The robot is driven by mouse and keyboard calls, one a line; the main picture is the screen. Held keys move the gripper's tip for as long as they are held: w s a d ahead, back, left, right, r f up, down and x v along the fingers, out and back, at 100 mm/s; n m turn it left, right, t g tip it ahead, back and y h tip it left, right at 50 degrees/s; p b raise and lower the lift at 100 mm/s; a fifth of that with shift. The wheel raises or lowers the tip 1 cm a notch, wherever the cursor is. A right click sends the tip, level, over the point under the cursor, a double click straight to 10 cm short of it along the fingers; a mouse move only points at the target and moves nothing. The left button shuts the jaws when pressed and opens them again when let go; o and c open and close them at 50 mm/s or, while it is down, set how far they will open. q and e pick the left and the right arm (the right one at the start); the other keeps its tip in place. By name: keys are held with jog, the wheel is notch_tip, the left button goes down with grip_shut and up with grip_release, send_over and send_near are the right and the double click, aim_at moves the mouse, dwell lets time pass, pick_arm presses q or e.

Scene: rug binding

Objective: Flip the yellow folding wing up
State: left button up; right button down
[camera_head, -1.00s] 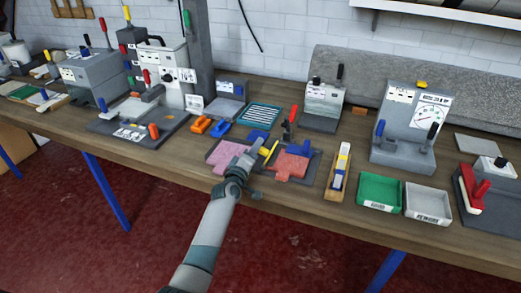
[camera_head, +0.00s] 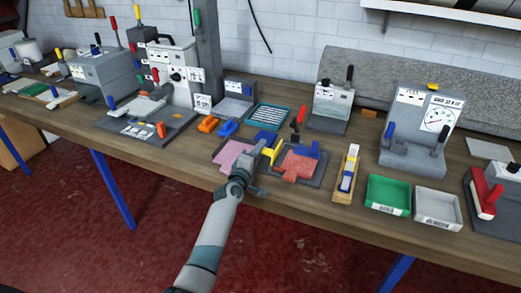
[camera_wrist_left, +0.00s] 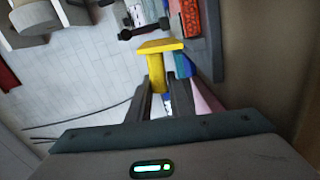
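The yellow folding wing (camera_head: 276,149) stands on the middle workpiece fixture, between a pink pad (camera_head: 229,155) on the left and a red pad (camera_head: 298,167) on the right. In the left wrist view the wing (camera_wrist_left: 159,46) looks T-shaped, with a flat bar and a stem. My left gripper (camera_head: 260,148) is right at the wing. In the wrist view its two fingers (camera_wrist_left: 160,85) are apart, with the stem between their tips and a narrow gap on the right side. Firm contact cannot be made out. My right gripper is not in view.
A wooden holder (camera_head: 344,190), a green tray (camera_head: 387,195) and a grey tray (camera_head: 437,208) lie to the right. Bare tabletop (camera_head: 190,160) lies left of the fixture.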

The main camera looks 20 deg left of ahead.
pick_arm(q)
jog(key=o, duration=0.3)
jog(key=shift+s, duration=0.75)
jog(key=s+b, duration=0.2)
jog(key=s, duration=1.4)
jog(key=shift+a, duration=0.3)
jog(key=shift+f, duration=0.1)
